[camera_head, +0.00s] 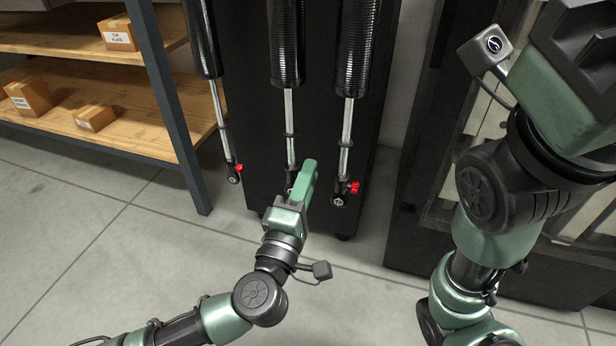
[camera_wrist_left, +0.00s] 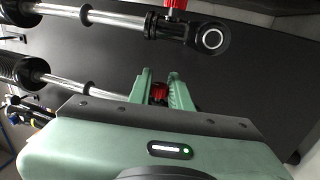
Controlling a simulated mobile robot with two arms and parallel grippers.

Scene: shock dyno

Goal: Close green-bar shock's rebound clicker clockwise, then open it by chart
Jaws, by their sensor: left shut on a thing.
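Three black shocks with bright metal rods hang side by side: the left shock (camera_head: 201,40), the middle shock (camera_head: 285,45) and the right shock (camera_head: 356,50). My left gripper (camera_head: 303,178) is at the bottom of the middle shock and hides its lower end in the head view. In the left wrist view its green fingers (camera_wrist_left: 162,84) are shut on a red clicker knob (camera_wrist_left: 158,92). Red knobs also show on the left shock (camera_head: 239,168) and the right shock (camera_head: 354,187). I see no green bar on any shock. My right gripper's fingers are out of view.
A black panel (camera_head: 258,150) stands behind the shocks. A wooden shelf (camera_head: 130,125) with labelled cardboard boxes (camera_head: 95,117) is at the left. A dark-framed cabinet (camera_head: 425,130) is at the right, partly behind my right arm. The floor in front is clear.

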